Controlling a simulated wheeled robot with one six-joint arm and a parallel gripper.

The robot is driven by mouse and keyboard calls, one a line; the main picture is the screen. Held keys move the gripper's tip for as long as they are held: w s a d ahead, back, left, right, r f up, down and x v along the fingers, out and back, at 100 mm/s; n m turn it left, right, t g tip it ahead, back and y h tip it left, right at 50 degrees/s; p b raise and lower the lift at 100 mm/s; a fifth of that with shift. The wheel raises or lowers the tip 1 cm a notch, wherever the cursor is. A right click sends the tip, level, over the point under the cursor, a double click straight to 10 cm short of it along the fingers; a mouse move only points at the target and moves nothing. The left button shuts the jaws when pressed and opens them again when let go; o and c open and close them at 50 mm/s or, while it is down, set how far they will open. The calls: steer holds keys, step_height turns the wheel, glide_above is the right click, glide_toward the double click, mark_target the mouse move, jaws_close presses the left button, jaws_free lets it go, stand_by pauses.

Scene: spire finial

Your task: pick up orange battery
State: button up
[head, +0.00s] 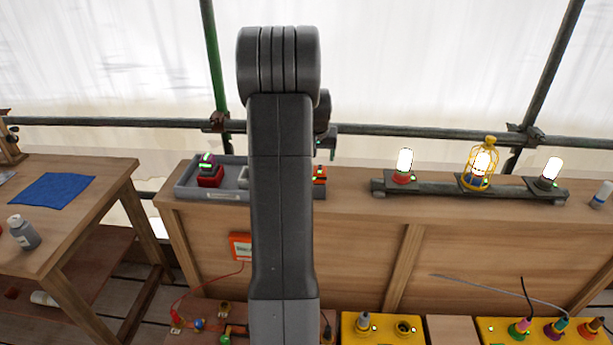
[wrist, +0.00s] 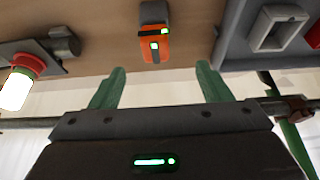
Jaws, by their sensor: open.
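The orange battery (wrist: 154,47) is an orange block with a dark grey end and green lights, on the wooden bench top in the wrist view. In the head view the orange battery (head: 320,174) shows only as a sliver beside my arm, which hides the rest. My gripper (wrist: 160,68) has two green fingers, spread wide and empty. In the wrist view the battery lies between and just beyond the fingertips, and I see no contact.
A grey tray (head: 185,190) with a red and purple block (head: 209,172) stands at left on the bench, close to the battery. A rail with several lit lamps (head: 403,166) stands to the right. Yellow socket boxes (head: 382,333) are in front, lower down.

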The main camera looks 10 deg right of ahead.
steer(key=p+x, duration=0.1)
steer(key=x, duration=0.6)
steer(key=shift+d+f, duration=0.15)
steer(key=shift+f, duration=0.2)
steer(key=shift+d+p+x, duration=0.15)
steer(key=shift+p+x, duration=0.4)
steer(key=shift+x, duration=0.75)
steer(key=shift+d+p+x, duration=0.15)
steer(key=shift+p+x, duration=0.35)
steer(key=shift+x, duration=0.85)
steer(key=shift+w+r, duration=0.1)
steer(key=shift+r, duration=0.05)
steer(key=shift+c, duration=0.4)
steer(key=c, duration=1.2)
steer(key=shift+o, duration=0.2)
